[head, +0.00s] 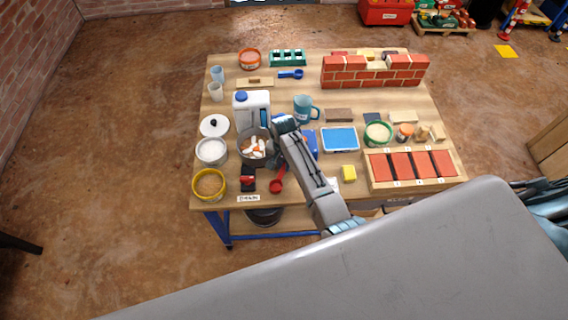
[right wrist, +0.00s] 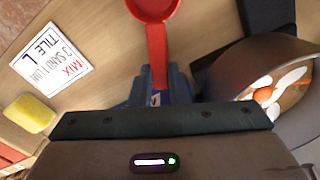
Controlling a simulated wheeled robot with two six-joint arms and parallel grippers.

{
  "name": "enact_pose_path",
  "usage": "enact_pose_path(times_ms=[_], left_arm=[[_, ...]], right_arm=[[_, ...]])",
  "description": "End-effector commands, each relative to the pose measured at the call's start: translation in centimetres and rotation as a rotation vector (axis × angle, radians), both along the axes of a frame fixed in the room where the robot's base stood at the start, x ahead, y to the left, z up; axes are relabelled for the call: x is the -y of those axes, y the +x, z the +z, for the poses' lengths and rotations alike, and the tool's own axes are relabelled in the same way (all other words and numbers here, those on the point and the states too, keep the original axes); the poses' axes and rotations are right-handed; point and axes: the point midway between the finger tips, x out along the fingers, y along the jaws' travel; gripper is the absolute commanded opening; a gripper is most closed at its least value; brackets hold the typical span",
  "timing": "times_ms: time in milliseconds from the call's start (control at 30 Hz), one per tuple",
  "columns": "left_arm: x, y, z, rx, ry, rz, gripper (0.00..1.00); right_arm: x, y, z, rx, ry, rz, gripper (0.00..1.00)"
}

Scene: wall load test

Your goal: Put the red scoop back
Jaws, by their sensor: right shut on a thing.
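The red scoop (head: 276,186) is near the front edge of the table, its round cup toward that edge. My right gripper (head: 281,171) is shut on its handle. In the right wrist view the red scoop (right wrist: 157,40) points away from my right gripper (right wrist: 155,88), with the handle's end between the fingers. I cannot tell whether the cup touches the table. My left gripper is not in view.
A grey pot (head: 244,155) with white and orange pieces stands left of my gripper. A black item with red (head: 248,181), a label card (head: 248,198) and a yellow-rimmed sand tub (head: 197,190) are farther left. A yellow sponge (head: 349,173) and tile tray (head: 376,184) lie right.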

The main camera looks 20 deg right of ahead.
Motion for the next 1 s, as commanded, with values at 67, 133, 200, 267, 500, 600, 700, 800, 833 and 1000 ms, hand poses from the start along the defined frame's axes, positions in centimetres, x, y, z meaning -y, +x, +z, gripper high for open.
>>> enact_pose_path(times_ms=[67,133,200,267,500,600,700,800,833,1000], left_arm=[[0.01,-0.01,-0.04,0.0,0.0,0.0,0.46],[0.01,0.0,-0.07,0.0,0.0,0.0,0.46],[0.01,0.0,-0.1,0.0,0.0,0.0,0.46],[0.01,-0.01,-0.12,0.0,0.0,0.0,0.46],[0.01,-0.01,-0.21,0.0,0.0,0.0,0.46],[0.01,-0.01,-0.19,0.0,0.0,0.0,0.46],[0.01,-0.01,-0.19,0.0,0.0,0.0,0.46],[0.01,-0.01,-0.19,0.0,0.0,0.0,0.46],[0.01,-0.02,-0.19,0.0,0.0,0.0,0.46],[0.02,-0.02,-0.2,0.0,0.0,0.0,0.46]], right_arm=[[0.01,0.02,-0.1,0.0,0.0,0.0,0.0],[0.01,0.02,-0.2,0.0,0.0,0.0,0.0],[0.01,0.02,-0.31,0.0,0.0,0.0,0.0],[0.01,0.03,-0.39,0.001,-0.001,0.0,0.0],[0.01,0.03,-0.74,0.0,0.0,0.0,0.0],[0.01,0.03,-0.71,0.001,-0.001,0.0,0.0],[0.02,0.02,-0.71,0.0,0.0,0.0,0.0],[0.02,0.02,-0.72,0.0,0.0,0.0,0.33],[0.02,0.02,-0.72,0.0,0.0,0.0,0.39],[0.01,0.01,-0.72,0.0,0.0,0.0,0.41]])
